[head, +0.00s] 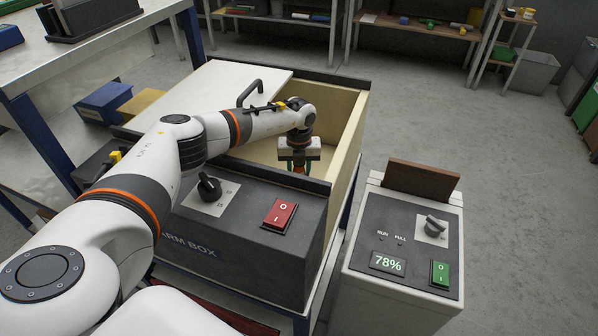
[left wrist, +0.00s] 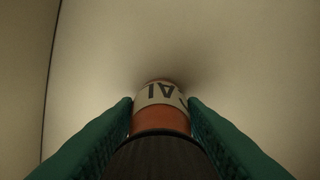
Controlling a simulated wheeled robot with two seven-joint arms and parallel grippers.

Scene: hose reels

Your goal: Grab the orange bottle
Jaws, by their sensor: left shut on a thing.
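My left gripper (head: 299,168) reaches down through the open right part of the warm box (head: 190,245). In the left wrist view, its green fingers (left wrist: 160,118) are closed on both sides of the orange bottle (left wrist: 161,121). The bottle has a dark cap towards the camera and a pale label with dark letters. The bottle is inside the box, near a pale inner surface; I cannot tell whether it touches it. In the head view the bottle is mostly hidden by the gripper and the box's front wall. My right gripper is not in view.
A white lid (head: 215,85) with a black handle (head: 249,92) covers the box's left part. The box's front panel has a black knob (head: 209,187) and a red switch (head: 279,214). A control cabinet (head: 390,305) reading 78% stands close on the right. Open floor lies beyond it.

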